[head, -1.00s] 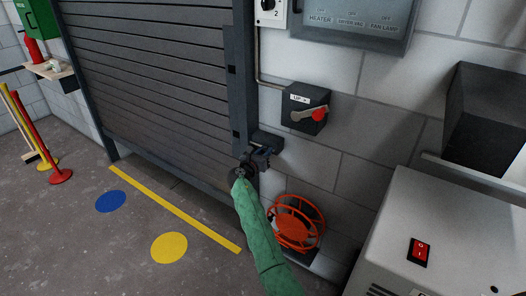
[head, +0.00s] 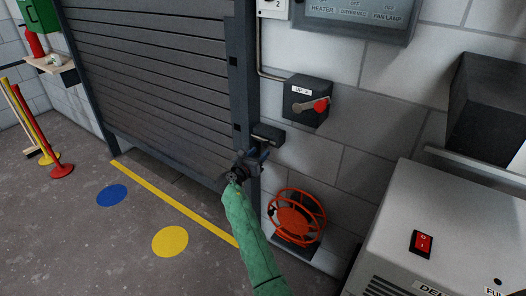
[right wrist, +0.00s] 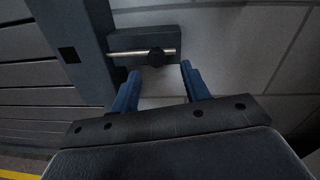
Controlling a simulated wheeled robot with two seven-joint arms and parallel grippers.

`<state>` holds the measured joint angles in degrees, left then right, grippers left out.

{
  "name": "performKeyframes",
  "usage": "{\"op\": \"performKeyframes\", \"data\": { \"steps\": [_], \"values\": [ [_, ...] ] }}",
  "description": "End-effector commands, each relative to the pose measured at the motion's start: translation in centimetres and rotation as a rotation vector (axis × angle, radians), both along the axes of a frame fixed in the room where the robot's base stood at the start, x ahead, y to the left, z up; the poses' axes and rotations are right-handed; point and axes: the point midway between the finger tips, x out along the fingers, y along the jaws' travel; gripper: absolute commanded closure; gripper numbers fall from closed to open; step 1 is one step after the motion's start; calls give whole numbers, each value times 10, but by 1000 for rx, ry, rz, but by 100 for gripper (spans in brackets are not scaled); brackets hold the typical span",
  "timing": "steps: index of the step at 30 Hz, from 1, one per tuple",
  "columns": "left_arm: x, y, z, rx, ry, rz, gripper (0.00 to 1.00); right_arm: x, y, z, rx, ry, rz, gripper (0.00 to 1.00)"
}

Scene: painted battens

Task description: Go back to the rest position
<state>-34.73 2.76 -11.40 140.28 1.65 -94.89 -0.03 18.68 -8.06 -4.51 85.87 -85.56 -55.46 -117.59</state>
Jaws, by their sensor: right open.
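My right gripper (head: 250,160) is open and empty, in front of the shutter frame's lower right part. Its two blue fingers show in the right wrist view (right wrist: 160,78). Beyond the fingertips is a dark bolt block (right wrist: 180,42) with a brass rod (right wrist: 127,53) and a round black knob (right wrist: 156,57). The fingers appear apart from the knob. In the head view the bolt block (head: 268,134) is just above and right of the gripper. My green-sleeved right arm (head: 250,240) comes up from the bottom. My left gripper is out of view.
A roller shutter (head: 155,80) is on the left. A switch box (head: 306,101) with a red-tipped handle and an orange reel (head: 296,217) are on the right wall. A grey machine (head: 430,215) stands at lower right. Red and yellow posts (head: 38,130) stand far left.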

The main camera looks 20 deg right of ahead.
Motion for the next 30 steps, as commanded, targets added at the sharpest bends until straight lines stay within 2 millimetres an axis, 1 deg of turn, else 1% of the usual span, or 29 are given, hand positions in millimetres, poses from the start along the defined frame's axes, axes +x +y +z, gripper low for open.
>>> {"op": "performKeyframes", "data": {
  "steps": [1, 6, 20, 23, 26, 30],
  "values": [
    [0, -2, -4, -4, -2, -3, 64, -3, 3, 0, 1, -1, 0, 54],
    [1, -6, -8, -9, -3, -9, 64, -8, 8, 0, 1, -1, -1, 54],
    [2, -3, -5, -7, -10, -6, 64, -8, 8, 1, 11, -13, -1, 54],
    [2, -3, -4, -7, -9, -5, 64, -8, 8, 0, 60, -69, -2, 54],
    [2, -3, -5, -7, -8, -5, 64, -10, 5, -1, 158, -174, -22, 54],
    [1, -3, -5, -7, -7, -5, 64, -17, 1, -13, 389, -359, -79, 54]
  ]
}}
